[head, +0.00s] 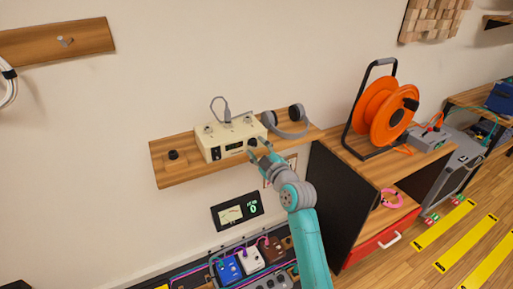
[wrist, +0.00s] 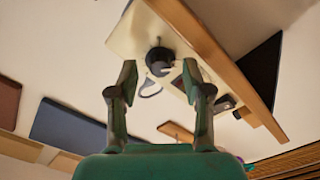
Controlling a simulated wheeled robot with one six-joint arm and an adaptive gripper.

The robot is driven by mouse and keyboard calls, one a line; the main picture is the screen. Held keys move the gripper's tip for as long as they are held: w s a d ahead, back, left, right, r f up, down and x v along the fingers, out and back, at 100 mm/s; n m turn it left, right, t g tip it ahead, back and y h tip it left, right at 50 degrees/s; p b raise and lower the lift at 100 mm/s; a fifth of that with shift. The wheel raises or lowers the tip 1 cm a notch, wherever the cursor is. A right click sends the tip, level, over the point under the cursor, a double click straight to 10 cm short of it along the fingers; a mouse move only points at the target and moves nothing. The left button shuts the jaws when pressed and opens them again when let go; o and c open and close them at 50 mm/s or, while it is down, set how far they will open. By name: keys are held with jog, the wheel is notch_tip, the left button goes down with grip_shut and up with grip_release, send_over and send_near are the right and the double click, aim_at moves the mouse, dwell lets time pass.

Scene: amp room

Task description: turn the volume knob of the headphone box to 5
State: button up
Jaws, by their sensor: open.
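The headphone box (head: 230,137) is a cream box on a wooden wall shelf in the head view. Its front has a small dark display and a black volume knob (head: 252,142) at the right end. My gripper (head: 259,151) is in front of that end. In the wrist view my gripper (wrist: 160,77) is open, its two fingers apart. The dark round knob (wrist: 159,61) shows between and beyond the fingertips on the cream box face (wrist: 132,35). I cannot tell whether either finger touches it. The knob's pointer is not readable.
Grey headphones (head: 297,117) lie on the wooden shelf (head: 190,175) right of the box; a black knob on a wooden block (head: 174,160) is at left. A wall panel (head: 237,211) below shows a green 0. An orange cable reel (head: 387,112) stands on a cabinet at right.

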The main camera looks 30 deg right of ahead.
jog(key=shift+w, duration=0.55)
grip_shut()
